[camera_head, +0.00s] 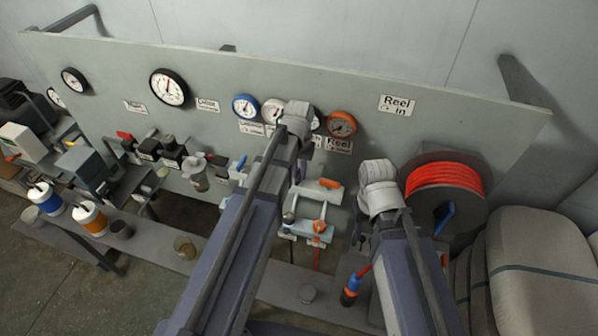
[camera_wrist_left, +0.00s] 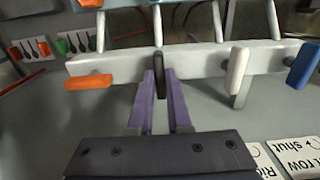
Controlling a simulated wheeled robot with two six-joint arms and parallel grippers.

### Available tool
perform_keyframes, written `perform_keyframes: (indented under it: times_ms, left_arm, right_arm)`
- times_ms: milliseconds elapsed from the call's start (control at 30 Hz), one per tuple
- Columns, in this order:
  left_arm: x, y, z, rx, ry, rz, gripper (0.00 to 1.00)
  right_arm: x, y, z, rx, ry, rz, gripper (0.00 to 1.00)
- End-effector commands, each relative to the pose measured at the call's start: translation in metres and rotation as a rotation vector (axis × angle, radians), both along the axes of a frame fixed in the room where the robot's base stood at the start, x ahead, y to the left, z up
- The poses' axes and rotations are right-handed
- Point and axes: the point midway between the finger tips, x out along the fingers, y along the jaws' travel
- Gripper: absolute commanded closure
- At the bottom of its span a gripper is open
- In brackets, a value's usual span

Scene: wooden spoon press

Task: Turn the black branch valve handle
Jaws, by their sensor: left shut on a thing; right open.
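In the left wrist view, the black valve handle (camera_wrist_left: 159,88) hangs from a pale manifold bar (camera_wrist_left: 200,61). It points down, in line with the branch. My left gripper (camera_wrist_left: 160,100) has its two purple fingers on either side of this handle and is shut on it. In the head view, my left wrist stands in front of the panel and hides its fingers and the black handle. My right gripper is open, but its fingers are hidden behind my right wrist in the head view.
On the same bar are an orange handle (camera_wrist_left: 88,82) to the left, a white handle (camera_wrist_left: 237,70) and a blue handle (camera_wrist_left: 303,65) to the right. Gauges (camera_head: 169,87) line the panel (camera_head: 430,135). A red hose reel (camera_head: 445,183) and grey sacks (camera_head: 540,265) stand at the right.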

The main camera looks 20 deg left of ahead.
Motion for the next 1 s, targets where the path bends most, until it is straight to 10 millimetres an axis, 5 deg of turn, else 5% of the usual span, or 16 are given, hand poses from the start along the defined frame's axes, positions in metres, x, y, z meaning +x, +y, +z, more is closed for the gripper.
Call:
perform_keyframes:
  times_ms: [400,433,667,1000]
  left_arm:
    - [-0.0003,0.0,-0.0001,0.0,0.0,0.007,1.0]
    - [-0.0003,0.0,-0.0001,0.0,0.0,0.007,0.8]
    - [-0.0001,0.0,-0.0001,0.0,0.0,0.006,0.55]
    - [0.0,0.0,0.002,0.0,0.0,0.005,0.54]
  right_arm:
    - [0.0,0.0,-0.0001,0.0,0.0,0.0,0.5]
    - [0.0,0.0,-0.0001,0.0,0.0,0.0,0.5]
    - [0.0,0.0,-0.0001,0.0,0.0,0.0,0.5]
    - [0.0,0.0,0.002,0.0,0.0,0.0,0.5]
